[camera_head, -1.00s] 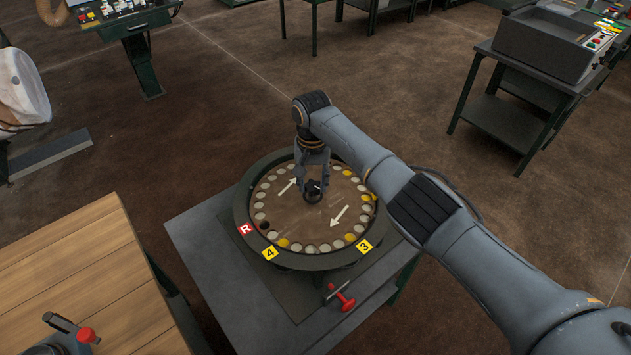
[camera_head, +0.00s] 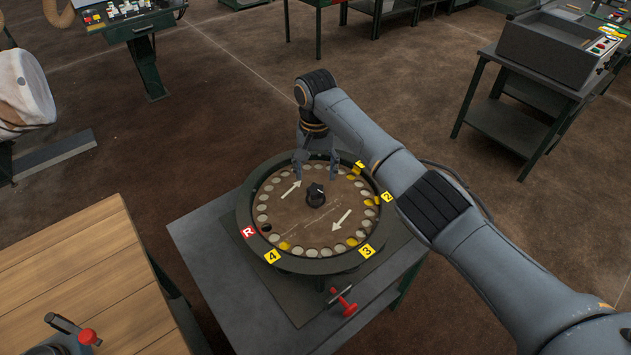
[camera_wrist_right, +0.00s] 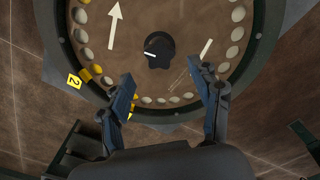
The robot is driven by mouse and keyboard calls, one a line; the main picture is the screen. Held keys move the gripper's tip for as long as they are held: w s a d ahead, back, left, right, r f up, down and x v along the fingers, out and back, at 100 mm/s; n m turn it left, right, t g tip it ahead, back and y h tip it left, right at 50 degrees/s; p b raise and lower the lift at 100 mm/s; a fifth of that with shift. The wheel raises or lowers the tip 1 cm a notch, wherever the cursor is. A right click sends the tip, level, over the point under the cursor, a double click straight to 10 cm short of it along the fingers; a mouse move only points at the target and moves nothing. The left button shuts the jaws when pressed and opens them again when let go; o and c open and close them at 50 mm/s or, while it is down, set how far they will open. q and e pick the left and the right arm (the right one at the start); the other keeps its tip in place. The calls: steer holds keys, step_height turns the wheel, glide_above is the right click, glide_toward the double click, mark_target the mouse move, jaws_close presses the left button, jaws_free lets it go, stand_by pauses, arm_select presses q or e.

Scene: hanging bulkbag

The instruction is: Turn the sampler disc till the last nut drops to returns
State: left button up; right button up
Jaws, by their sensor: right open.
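The round sampler disc (camera_head: 297,220) has a black centre knob (camera_head: 316,194), white arrows and a ring of pockets. One pocket near the red R tag (camera_head: 248,232) is dark. My right gripper (camera_head: 316,176) is open and empty above the far part of the disc, apart from the knob. In the right wrist view the knob (camera_wrist_right: 159,50) lies beyond the open fingers (camera_wrist_right: 168,90). My left gripper is not in view.
Yellow tags 4 (camera_head: 272,256), 3 (camera_head: 367,251) and 2 (camera_head: 387,197) mark the rim. A red-handled clamp (camera_head: 344,302) sits at the grey table's (camera_head: 215,270) front. A wooden table (camera_head: 90,270) stands at left.

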mark_target(315, 188)
step_height(315, 188, up, 7)
steer(key=shift+f, duration=0.15)
stand_by(0.5)
